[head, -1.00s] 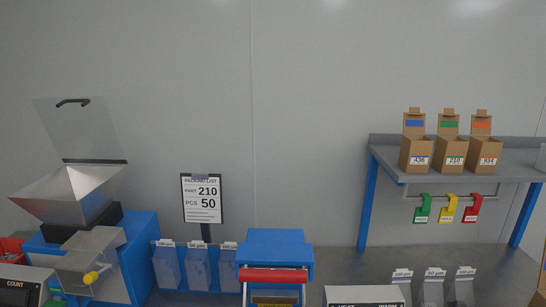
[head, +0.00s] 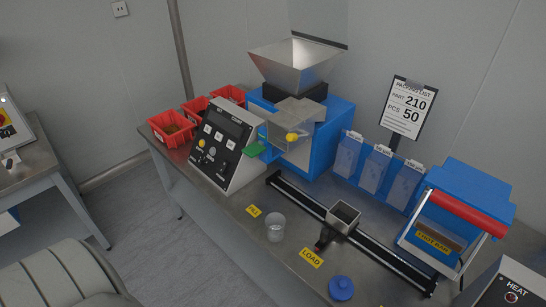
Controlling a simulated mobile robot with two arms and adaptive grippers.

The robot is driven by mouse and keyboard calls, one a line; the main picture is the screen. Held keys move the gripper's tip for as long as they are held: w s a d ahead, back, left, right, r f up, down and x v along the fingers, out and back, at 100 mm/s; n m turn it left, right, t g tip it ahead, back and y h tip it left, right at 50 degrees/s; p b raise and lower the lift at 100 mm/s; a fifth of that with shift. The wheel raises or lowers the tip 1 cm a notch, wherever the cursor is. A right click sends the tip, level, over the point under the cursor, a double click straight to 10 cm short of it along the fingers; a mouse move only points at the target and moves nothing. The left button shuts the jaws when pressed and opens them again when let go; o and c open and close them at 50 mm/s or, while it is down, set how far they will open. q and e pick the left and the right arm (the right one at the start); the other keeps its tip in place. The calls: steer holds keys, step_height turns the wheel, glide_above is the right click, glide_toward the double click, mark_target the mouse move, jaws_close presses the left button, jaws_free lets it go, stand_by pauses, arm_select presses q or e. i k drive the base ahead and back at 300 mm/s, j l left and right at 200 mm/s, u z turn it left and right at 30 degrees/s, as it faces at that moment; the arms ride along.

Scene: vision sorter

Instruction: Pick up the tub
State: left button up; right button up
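A small clear tub (head: 275,230) stands upright and open on the metal bench, near its front edge and left of the yellow LOAD label. A round blue lid (head: 341,288) with a knob lies on the bench to the right, apart from the tub. Neither of my grippers shows in the head view, so nothing is seen near or touching the tub.
A black rail with a square holder (head: 343,217) runs behind the tub. The sloped control box (head: 225,145) is at its left, the blue hopper machine (head: 312,128) behind. Red bins (head: 171,129) stand far left; the blue sealer (head: 455,215) is right.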

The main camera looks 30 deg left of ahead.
mark_target(275, 223)
steer(key=u, duration=1)
